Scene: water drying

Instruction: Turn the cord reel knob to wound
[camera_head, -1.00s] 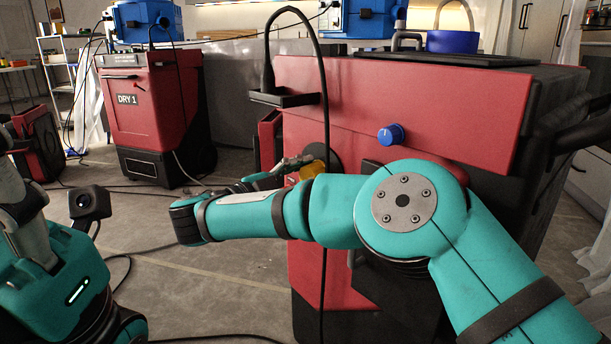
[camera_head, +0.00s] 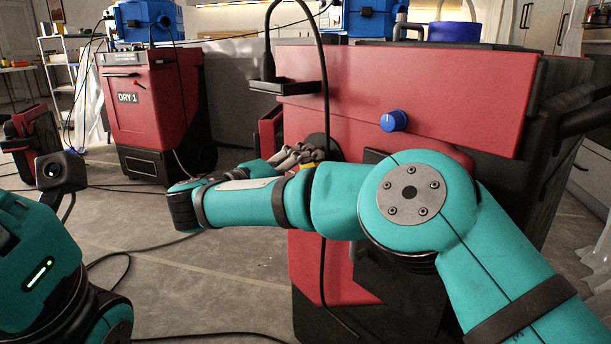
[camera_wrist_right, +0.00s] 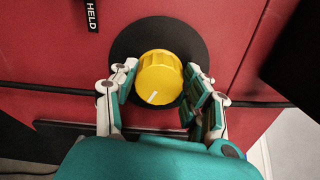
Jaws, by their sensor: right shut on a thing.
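The cord reel knob (camera_wrist_right: 158,75) is yellow with a white mark, on a round black plate (camera_wrist_right: 190,35) on a red machine. In the right wrist view the mark lies at the knob's lower edge, left of middle. A label reading HELD (camera_wrist_right: 92,15) is at upper left. My right gripper (camera_wrist_right: 160,85) is shut on the knob, one finger on each side. In the head view my right gripper (camera_head: 300,158) is at the machine's left part, where the knob is mostly hidden. My left arm shows at the left edge, its fingers out of view.
The red machine (camera_head: 440,95) has a blue knob (camera_head: 394,121) and a black cord (camera_head: 323,110) hanging down its front. Another red machine marked DRY 1 (camera_head: 140,95) stands at back left. Cords lie on the otherwise open floor (camera_head: 200,280).

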